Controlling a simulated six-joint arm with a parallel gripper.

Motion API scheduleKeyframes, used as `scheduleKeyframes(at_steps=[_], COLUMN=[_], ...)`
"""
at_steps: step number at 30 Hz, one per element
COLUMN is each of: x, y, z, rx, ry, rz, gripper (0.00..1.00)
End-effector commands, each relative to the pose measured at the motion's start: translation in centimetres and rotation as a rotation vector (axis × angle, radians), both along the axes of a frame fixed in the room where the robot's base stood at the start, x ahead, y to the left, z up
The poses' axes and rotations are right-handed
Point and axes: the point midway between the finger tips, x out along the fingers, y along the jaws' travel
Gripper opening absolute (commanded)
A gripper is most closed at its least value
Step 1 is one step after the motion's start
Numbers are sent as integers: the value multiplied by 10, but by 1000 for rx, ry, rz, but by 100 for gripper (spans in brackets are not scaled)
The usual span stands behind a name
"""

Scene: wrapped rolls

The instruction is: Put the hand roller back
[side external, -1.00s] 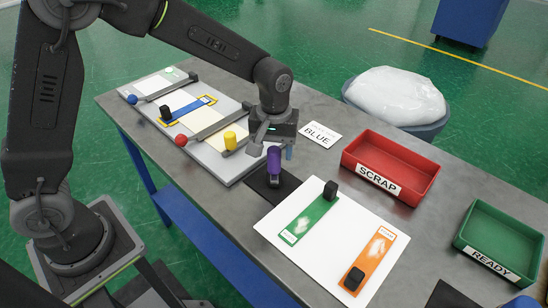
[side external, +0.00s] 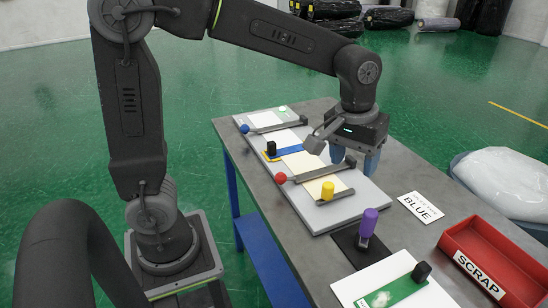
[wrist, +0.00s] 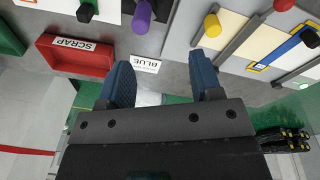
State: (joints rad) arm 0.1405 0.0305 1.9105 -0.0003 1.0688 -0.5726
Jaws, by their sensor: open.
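The hand roller, as I take it, is the piece with a purple handle (side external: 368,221) and a grey lower end. It stands upright on a dark mat (side external: 345,240) in the side view. Its purple handle also shows at the top of the wrist view (wrist: 142,14); its lower end is hard to make out there. My gripper (side external: 355,163) is open and empty, with two blue fingers apart. It is raised above the table, behind the roller in the side view and clear of it. In the wrist view nothing is between the fingers (wrist: 160,78).
A grey board (side external: 345,207) carries bars, a red knob (side external: 281,178), a yellow knob (side external: 327,190) and a blue strip (side external: 289,153). A card reading BLUE (side external: 420,207) lies beside it. A white board (side external: 440,296) and a red SCRAP tray (side external: 452,240) are nearer.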

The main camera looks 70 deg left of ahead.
Motion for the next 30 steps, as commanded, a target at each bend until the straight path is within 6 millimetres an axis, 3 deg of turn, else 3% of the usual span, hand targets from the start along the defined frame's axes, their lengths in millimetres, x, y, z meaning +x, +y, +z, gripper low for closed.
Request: scheduleKeyframes(at_steps=[1,6,13,19,30], x=[-19,-75,-135,-154,-155], y=[9,30,47,51,51], z=[12,27,22,14,13], rx=[2,36,111,149,151], ry=[-45,-173,-310,-358,-360], rz=[-37,-183,-342,-404,-410], gripper=[59,59,59,59,59])
